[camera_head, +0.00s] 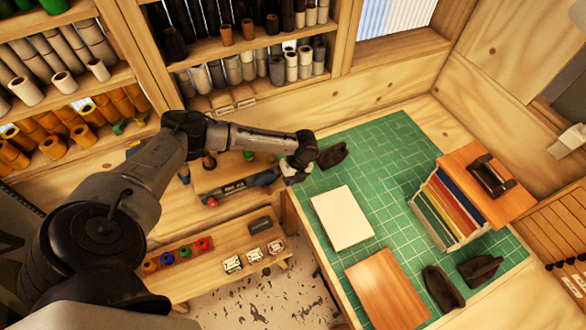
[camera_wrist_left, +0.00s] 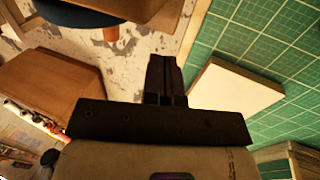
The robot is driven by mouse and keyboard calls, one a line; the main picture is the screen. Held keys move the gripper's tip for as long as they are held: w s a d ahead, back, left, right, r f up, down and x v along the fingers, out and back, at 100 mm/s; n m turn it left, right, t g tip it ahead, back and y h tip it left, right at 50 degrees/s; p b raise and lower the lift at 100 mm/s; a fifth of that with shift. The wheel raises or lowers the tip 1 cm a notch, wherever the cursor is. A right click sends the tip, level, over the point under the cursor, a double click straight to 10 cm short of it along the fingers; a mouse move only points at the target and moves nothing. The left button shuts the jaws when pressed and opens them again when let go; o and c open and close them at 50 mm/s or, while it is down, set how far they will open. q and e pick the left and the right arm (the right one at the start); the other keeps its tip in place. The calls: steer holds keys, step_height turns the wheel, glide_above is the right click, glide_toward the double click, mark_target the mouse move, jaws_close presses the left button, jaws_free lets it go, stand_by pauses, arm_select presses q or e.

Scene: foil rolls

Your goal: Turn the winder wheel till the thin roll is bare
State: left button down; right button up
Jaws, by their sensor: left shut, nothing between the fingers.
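My left arm reaches in from the left in the head view, and its gripper (camera_head: 297,172) hangs over the left edge of the green tiled mat. In the left wrist view its dark fingers (camera_wrist_left: 166,82) are shut together with nothing between them. I cannot make out a winder wheel or a thin roll for certain in either view. A dark bar-like device (camera_head: 236,187) with a red end lies on the wooden bench left of the gripper; I cannot tell what it is. My right gripper is not in view.
The green mat (camera_head: 382,160) carries a cream block (camera_head: 342,218), a brown board (camera_head: 386,289), a rack of coloured sheets (camera_head: 447,207) and dark pieces (camera_head: 332,155). A low bench (camera_head: 222,252) holds coloured spools. Shelves of rolls (camera_head: 62,82) stand behind. Bare mat lies right of the cream block.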

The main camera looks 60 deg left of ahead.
mark_target(265, 178)
arm_select(q)
steer(key=s, duration=0.1)
steer(key=s+f+p, duration=0.1)
steer(key=shift+s+a+f, duration=0.25)
steer(key=shift+s+f, duration=0.05)
steer(key=shift+s, duration=0.1)
steer(key=shift+s+a+f+p, duration=0.1)
steer(key=shift+s+f+p, duration=0.1)
steer(key=shift+s+p, duration=0.45)
steer(key=shift+s, duration=0.15)
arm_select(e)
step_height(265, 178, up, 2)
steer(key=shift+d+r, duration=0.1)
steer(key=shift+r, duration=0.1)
